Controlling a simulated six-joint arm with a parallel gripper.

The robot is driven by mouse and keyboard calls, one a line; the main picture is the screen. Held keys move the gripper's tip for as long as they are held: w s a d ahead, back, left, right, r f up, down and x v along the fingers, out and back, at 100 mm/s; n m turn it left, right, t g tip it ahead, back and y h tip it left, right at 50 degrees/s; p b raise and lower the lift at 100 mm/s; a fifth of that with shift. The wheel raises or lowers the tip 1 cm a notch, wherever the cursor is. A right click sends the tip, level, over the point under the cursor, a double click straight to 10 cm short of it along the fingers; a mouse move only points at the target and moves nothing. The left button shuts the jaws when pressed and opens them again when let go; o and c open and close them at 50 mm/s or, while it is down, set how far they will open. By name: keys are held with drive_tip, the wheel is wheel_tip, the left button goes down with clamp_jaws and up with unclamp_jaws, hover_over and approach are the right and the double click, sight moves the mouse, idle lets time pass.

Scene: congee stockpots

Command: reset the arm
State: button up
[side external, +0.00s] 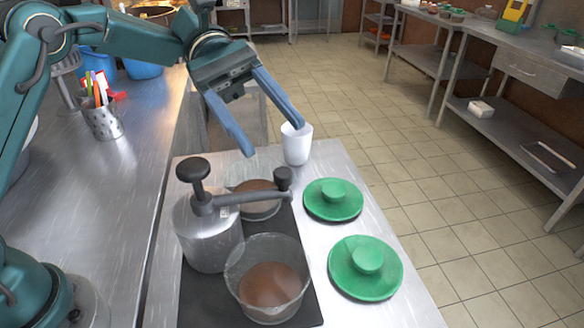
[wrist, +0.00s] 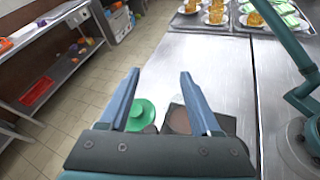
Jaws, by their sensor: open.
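My gripper (side external: 273,139) is open and empty, raised above the far end of the steel table. In the wrist view its two fingers (wrist: 159,74) are spread apart with nothing between the tips. Two clear pots with brown contents, a near one (side external: 268,282) and a far one (side external: 258,200), stand on a dark mat (side external: 202,303). Two green lids, a near one (side external: 365,268) and a far one (side external: 333,200), lie on the table to their right. A green lid (wrist: 140,113) and part of a pot (wrist: 180,120) also show in the wrist view.
A grey metal canister with a dark-knobbed handle (side external: 208,232) stands left of the pots, its handle partly covering the far pot. A white cup (side external: 297,144) stands near the right fingertip. A utensil holder (side external: 102,119) sits on the left counter. The table's right edge borders open floor.

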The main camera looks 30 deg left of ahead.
drive_tip(key=s+r+m+t+y, duration=0.2)
drive_tip(key=s+m+t+y, duration=0.15)
drive_tip(key=s, duration=0.35)
drive_tip(key=s+a+f+m+t+y, duration=0.3)
drive_tip(key=a+f+y, duration=0.1)
drive_tip(key=a+y, duration=0.1)
drive_tip(key=s+a+f+m+t+y, duration=0.3)
drive_tip(key=a+f+m+t+y, duration=0.1)
drive_tip(key=a, duration=0.4)
drive_tip(key=shift+f+y, duration=0.35)
drive_tip(key=shift+f, duration=0.2)
